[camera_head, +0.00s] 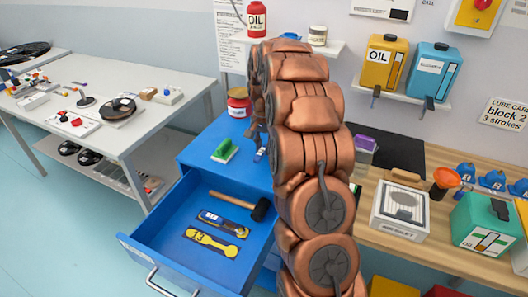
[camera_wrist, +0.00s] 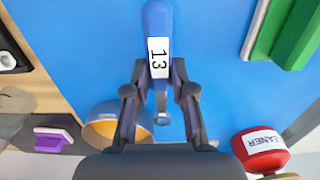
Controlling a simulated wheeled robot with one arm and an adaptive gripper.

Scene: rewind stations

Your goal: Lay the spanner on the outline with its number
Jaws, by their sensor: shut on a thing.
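The spanner (camera_wrist: 158,22) has a blue handle with a white label reading 13, and a grey end shows between my fingers in the wrist view. My gripper (camera_wrist: 159,92) is shut on it, above the blue cabinet top (camera_head: 205,150). In the head view a small blue and white part of the spanner (camera_head: 260,155) shows beside my arm, which hides most of my gripper. The open blue drawer (camera_head: 150,243) holds a yellow spanner shape (camera_head: 211,243) with a number that looks like 13, and a dark shape (camera_head: 224,223) with a blue and white label.
A black-headed hammer (camera_head: 240,205) lies at the drawer's back. A wooden bench (camera_head: 420,243) with a white box, funnel and green can is at right. The drawer's front left floor is clear.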

